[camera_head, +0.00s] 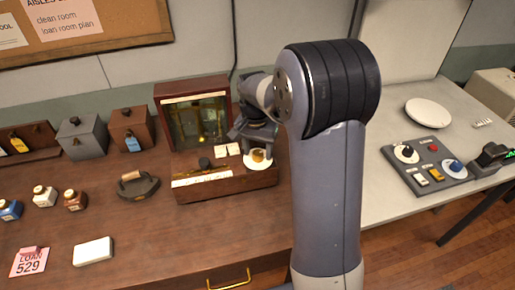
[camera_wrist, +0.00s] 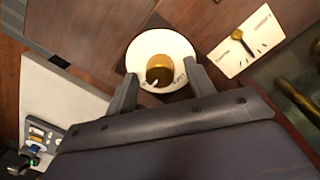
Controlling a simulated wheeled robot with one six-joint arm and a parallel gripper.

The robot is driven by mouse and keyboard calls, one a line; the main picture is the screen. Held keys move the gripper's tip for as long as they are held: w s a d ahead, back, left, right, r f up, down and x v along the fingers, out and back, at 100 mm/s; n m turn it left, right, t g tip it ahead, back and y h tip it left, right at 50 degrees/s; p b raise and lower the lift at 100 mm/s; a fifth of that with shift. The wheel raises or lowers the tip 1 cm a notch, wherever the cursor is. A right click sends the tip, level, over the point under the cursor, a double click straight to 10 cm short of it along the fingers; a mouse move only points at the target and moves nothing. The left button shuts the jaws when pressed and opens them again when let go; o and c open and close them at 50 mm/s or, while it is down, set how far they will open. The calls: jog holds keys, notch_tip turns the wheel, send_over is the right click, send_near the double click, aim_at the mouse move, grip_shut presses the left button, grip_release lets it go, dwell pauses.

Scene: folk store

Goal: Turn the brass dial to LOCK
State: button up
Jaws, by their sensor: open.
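The brass dial (camera_wrist: 159,69) is a round knob on a white disc, set in the wooden box (camera_head: 225,184). In the head view the dial (camera_head: 258,156) shows at the right of the box's top. My gripper (camera_wrist: 161,74) is open, with one finger on each side of the knob over the white disc. In the head view my gripper (camera_head: 257,137) is just above the dial. I cannot tell whether the fingers touch the knob. Small lettering is on the disc's lower right edge, too small to read. A pale mark shows at the knob's lower left.
A glass-fronted case (camera_head: 196,96) with brass parts stands behind the dial. A control panel (camera_head: 426,165) is on the right table.

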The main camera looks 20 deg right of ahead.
jog(key=c, duration=1)
jog(key=shift+o, duration=0.2)
